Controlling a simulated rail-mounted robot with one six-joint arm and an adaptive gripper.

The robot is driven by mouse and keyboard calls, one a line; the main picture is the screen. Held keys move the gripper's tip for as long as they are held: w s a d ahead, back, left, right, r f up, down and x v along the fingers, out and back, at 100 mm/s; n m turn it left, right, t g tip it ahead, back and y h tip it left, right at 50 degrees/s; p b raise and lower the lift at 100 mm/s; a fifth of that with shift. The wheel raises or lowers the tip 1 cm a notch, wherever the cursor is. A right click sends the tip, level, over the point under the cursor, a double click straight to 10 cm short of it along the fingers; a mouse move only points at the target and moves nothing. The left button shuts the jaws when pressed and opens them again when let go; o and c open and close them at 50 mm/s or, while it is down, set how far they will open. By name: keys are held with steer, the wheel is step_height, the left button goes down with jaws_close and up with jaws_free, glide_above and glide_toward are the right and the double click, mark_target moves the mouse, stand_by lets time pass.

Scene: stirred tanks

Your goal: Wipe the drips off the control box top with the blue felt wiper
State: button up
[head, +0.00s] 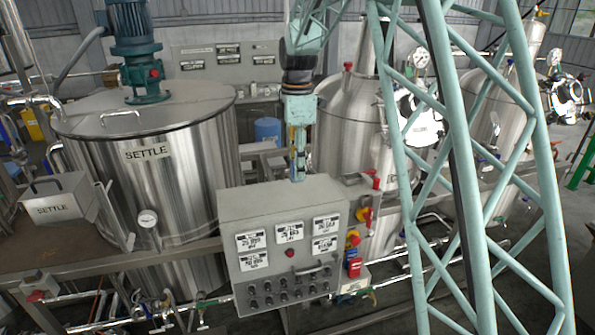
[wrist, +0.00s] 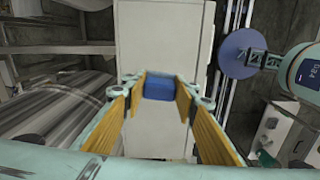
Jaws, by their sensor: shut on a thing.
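The grey control box (head: 235,222), with labelled displays and rows of knobs on its front, stands in the lower middle of the head view. Its pale top (head: 255,197) also shows in the wrist view (wrist: 163,35). My gripper (head: 298,172) points down at the back part of this top. In the wrist view its yellow-lined fingers are shut on the blue felt wiper (wrist: 159,87). The wiper's underside is hidden, and I cannot tell whether it touches the top. I cannot make out any drips on the visible part of the top.
A steel tank marked SETTLE (head: 150,190) stands left of the box, and another steel tank (head: 345,140) stands behind it to the right. Red and yellow switches (head: 362,215) sit by the box's right side. A green lattice frame crosses the head view's right half.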

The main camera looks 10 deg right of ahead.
steer(key=shift+r+p, duration=0.45)
steer(key=shift+r, duration=0.7)
